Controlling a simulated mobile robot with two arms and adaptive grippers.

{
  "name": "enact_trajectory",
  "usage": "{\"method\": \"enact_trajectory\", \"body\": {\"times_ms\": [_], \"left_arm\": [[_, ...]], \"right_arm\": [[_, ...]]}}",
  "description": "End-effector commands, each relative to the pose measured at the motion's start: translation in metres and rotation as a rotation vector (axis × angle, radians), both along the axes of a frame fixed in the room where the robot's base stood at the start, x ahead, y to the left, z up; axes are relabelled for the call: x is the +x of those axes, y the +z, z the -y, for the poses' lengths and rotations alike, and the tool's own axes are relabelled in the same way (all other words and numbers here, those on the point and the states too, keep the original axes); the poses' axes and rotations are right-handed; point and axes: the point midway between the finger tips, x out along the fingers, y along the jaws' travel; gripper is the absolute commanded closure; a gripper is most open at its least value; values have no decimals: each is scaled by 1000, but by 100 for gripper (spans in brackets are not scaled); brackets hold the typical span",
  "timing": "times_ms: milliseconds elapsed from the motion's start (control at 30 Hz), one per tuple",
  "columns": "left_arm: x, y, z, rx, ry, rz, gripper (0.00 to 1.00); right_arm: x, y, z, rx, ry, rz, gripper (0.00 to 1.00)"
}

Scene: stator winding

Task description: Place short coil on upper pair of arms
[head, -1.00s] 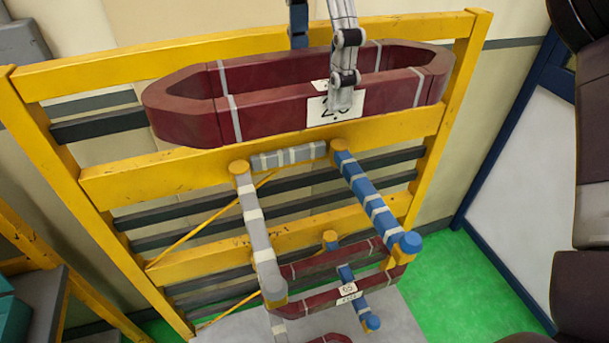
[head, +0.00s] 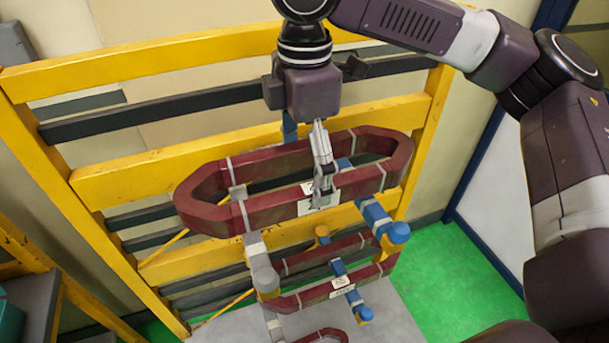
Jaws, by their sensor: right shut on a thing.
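The short coil, a dark red elongated loop with pale bands and a white label (head: 270,208), hangs roughly level in front of the yellow rack. The coil lies over the upper pair of arms: the grey arm (head: 258,262) at left and the blue arm (head: 376,216) at right. Both arms' tips stick out in front of it. Whether the coil touches them is unclear. My left gripper is not in view.
A second dark red coil (head: 300,299) sits lower on the yellow rack (head: 190,162), near a lower blue arm (head: 357,300). A grey plate (head: 395,308) is below, with green floor (head: 450,280) to the right. A grey-topped stand (head: 32,310) is at far left.

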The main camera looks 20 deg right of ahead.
Motion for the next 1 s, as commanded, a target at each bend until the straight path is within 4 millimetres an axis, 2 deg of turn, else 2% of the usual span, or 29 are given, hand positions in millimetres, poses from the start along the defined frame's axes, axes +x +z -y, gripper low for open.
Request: {"method": "enact_trajectory", "body": {"times_ms": [200, 600, 633, 733, 1000], "left_arm": [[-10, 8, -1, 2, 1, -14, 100], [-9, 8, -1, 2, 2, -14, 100], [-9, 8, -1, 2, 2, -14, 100], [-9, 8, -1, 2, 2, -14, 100], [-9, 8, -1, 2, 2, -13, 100]], "right_arm": [[0, -25, 0, 1, -1, 1, 67], [0, -31, 0, 2, 0, 2, 67], [0, -33, 0, 0, 0, -1, 9], [0, -33, 0, 0, 1, -1, 0], [0, -32, 0, 0, 1, 0, 0]]}}
